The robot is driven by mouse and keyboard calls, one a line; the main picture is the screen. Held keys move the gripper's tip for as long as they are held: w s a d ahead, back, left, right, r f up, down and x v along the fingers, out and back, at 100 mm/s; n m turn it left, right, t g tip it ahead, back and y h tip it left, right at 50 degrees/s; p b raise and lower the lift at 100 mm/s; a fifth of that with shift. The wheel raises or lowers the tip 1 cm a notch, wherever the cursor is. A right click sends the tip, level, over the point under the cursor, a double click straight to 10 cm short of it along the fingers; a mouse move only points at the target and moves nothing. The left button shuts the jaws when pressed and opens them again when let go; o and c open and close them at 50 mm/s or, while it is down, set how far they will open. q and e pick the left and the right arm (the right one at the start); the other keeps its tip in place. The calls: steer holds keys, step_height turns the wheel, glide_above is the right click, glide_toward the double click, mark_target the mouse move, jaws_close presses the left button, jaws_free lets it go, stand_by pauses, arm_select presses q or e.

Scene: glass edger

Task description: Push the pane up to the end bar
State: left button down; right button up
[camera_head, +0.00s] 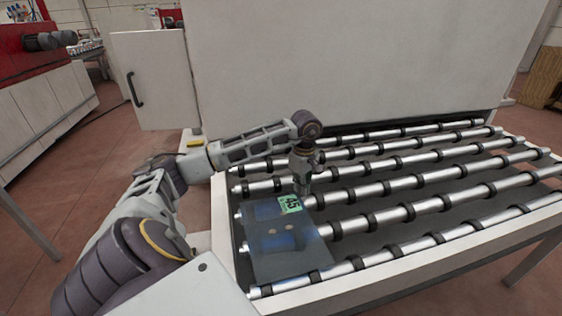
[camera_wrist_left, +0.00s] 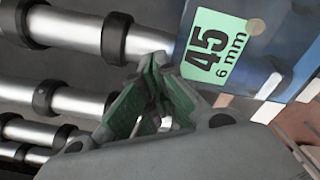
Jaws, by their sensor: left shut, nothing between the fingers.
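The pane (camera_head: 290,264) is a bluish see-through sheet lying flat on the rollers at the near left corner of the conveyor. It carries a green label (camera_head: 291,204) reading 45; in the left wrist view the label (camera_wrist_left: 213,45) also reads 6 mm. My left gripper (camera_head: 304,194) points down at the pane's far edge, close beside the label. In the left wrist view its green-padded fingers (camera_wrist_left: 152,98) are shut and empty, next to the pane's edge; I cannot tell whether they touch it. My right gripper is out of view. I cannot make out the end bar for certain.
The roller conveyor (camera_head: 408,212) has several metal rollers with black rings, and they are clear to the right of the pane. A tall white machine panel (camera_head: 345,65) stands behind it. A white cabinet door (camera_head: 157,80) with a black handle stands at the back left.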

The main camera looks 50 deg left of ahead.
arm_select(q)
steer(key=shift+w+a, duration=0.25)
steer(key=shift+a, duration=0.2)
steer(key=shift+w+a, duration=0.4)
steer(key=shift+a, duration=0.3)
steer(key=shift+w+a, duration=0.35)
steer(key=shift+a, duration=0.35)
steer(key=shift+f+b, duration=0.5)
steer(key=shift+f, duration=0.35)
steer(key=shift+s+d, duration=0.45)
steer(key=shift+d, duration=0.35)
steer(key=shift+s+d, duration=0.4)
steer(key=shift+d, duration=0.45)
steer(key=shift+s+d, duration=0.45)
steer(key=shift+d, duration=0.35)
stand_by(0.5)
steer(key=shift+a, duration=0.1)
steer(key=shift+w+a, duration=0.4)
steer(key=shift+a, duration=0.3)
steer(key=shift+w+a, duration=0.35)
steer(key=shift+a, duration=0.35)
steer(key=shift+a, duration=0.1)
steer(key=shift+r, duration=0.15)
